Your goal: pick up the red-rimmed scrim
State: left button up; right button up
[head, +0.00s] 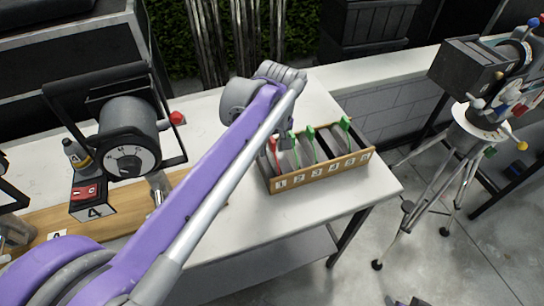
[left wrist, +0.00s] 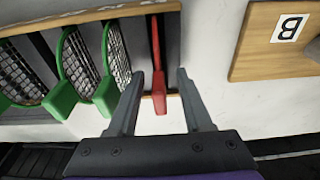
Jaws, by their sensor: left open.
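The red-rimmed scrim (head: 274,148) stands in the slot labelled 1 at the left end of a wooden rack (head: 322,178) on the white table. In the left wrist view, the red rim and handle (left wrist: 159,92) show edge-on between the fingers. My left gripper (left wrist: 160,76) is open, its fingers on either side of the red handle with gaps at both sides. In the head view, my left wrist partly hides the scrim. Several green-rimmed scrims, such as one close by (left wrist: 72,75), stand in other slots. My right gripper is not in view.
A wooden board labelled B (left wrist: 270,45) lies beside the rack. A lamp with a round dial (head: 128,140) stands at the left of the table. A tripod with gear (head: 470,130) stands on the floor at right. The tabletop right of the rack is clear.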

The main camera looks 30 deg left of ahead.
pick_arm(q)
grip_shut()
dwell(0.3)
notch_tip(320, 180, up, 10)
jog(key=shift+r+p, duration=0.1)
jog(key=shift+p, duration=0.5)
jog(key=shift+r, duration=0.1)
jog(key=shift+r+p, duration=1.05)
